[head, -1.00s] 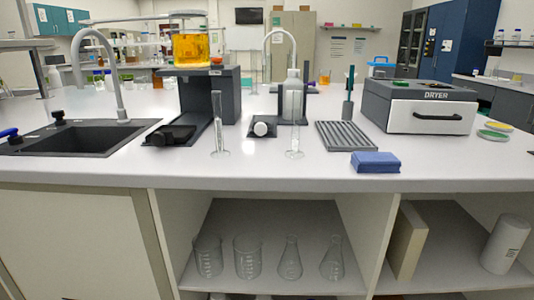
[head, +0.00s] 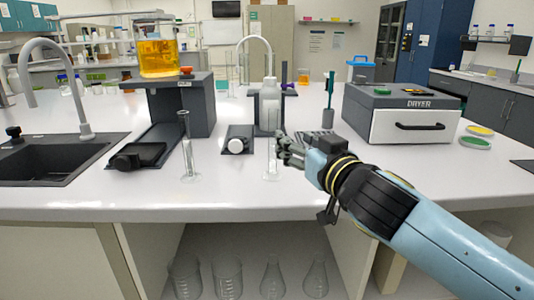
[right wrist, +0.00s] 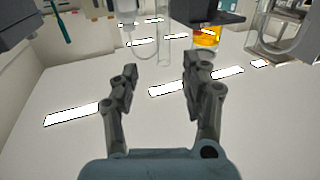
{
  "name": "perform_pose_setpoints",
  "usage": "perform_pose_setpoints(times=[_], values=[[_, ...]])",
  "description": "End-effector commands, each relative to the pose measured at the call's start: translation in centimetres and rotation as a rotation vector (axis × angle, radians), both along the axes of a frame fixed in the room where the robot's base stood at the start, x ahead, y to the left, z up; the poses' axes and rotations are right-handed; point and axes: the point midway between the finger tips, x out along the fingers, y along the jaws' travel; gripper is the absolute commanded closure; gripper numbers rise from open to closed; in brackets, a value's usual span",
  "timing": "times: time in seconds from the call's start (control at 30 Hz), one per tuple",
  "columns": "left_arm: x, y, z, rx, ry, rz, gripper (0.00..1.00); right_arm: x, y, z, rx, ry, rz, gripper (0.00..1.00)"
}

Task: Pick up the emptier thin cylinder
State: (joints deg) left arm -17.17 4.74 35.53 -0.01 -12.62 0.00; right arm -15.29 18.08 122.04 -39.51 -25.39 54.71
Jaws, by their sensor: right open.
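Two thin clear glass cylinders stand upright near the bench's front edge in the head view: a left one (head: 188,150) and a right one (head: 272,160). Both look nearly colourless, and I cannot tell their fill levels. My right gripper (head: 284,150) is open, at the right side of the right cylinder; I cannot tell whether they touch. In the right wrist view the right gripper (right wrist: 160,74) has its fingers spread with nothing between the tips. A clear upright tube (right wrist: 164,38) shows beyond the fingers. My left gripper is not in view.
A white bottle (head: 269,95) on a dark stand is behind the right cylinder. A dark stand (head: 195,100) bears a beaker of orange liquid (head: 157,52). The sink (head: 40,160) is at left, the dryer (head: 405,115) at right. Bench between the cylinders is clear in front.

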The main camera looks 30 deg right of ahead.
Motion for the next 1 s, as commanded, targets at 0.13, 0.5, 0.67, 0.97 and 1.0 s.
perform_pose_setpoints(times=[0.13,0.5,0.67,0.97,1.0], values=[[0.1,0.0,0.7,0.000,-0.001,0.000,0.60,2.4,-0.4,0.5,0.002,-0.011,0.004,0.53],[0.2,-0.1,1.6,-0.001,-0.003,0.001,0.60,6.6,-1.0,0.1,0.002,-0.007,0.004,0.53],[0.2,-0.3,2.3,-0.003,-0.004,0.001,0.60,9.2,-1.3,-0.1,0.001,-0.007,0.003,0.53],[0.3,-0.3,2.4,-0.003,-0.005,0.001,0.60,10.5,-1.5,-0.4,0.000,-0.006,0.005,0.53],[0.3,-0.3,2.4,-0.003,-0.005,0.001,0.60,10.4,-1.5,-0.4,0.000,-0.006,0.005,0.53]])
